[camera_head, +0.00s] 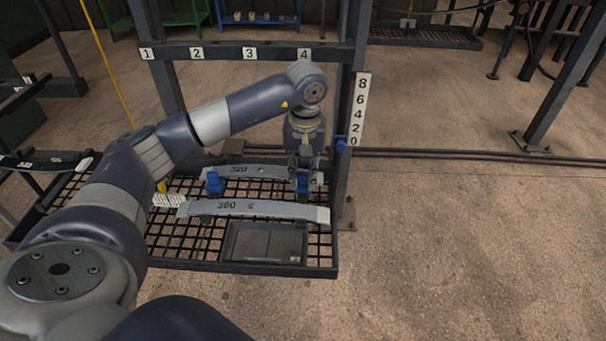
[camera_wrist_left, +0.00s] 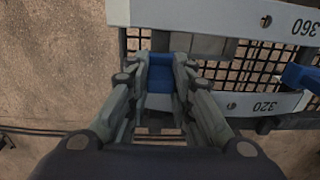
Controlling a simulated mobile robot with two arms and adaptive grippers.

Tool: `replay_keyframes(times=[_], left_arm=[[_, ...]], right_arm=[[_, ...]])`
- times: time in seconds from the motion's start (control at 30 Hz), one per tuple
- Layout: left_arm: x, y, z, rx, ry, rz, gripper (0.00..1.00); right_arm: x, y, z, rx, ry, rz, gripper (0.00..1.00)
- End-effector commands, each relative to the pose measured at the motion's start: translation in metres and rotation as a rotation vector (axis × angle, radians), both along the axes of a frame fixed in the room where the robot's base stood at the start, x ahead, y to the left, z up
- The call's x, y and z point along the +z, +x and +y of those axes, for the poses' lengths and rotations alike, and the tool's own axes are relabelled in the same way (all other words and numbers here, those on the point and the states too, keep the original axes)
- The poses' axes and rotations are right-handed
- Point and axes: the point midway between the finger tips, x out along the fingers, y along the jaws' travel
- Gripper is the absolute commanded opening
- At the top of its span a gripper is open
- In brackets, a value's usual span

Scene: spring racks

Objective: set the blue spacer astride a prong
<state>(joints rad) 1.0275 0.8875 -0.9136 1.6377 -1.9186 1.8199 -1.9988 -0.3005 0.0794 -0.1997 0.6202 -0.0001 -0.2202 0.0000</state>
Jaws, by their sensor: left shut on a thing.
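My left gripper (camera_head: 303,172) points down at the right end of the mesh rack and is shut on a blue spacer (camera_head: 303,185). In the left wrist view the blue spacer (camera_wrist_left: 160,82) sits between the fingers of the left gripper (camera_wrist_left: 161,72). It is beside the end of the grey leaf marked 320 (camera_head: 262,171); whether it touches the leaf or a prong I cannot tell. A second blue block (camera_head: 214,183) stands further left by the same leaf, and shows at the right edge of the wrist view (camera_wrist_left: 299,76). No prong shows clearly. My right gripper is out of view.
A longer leaf marked 360 (camera_head: 258,208) lies nearer on the mesh rack (camera_head: 190,240). A grey tray (camera_head: 262,241) is at the front. An upright post with a number scale (camera_head: 360,108) stands close right of my gripper. A numbered bar (camera_head: 225,52) crosses behind.

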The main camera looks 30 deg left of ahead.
Motion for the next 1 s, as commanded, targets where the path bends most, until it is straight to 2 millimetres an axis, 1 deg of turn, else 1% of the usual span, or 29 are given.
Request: replay_keyframes(times=[0.57, 1.0], left_arm=[[-0.0006, 0.0000, 0.0000, 0.000, 0.000, 0.000, 0.04], [-0.0092, -0.0001, 0.0001, 0.000, 0.000, 0.000, 0.04]], right_arm=[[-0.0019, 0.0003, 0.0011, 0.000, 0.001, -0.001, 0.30], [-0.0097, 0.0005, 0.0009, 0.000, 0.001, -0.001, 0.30]])
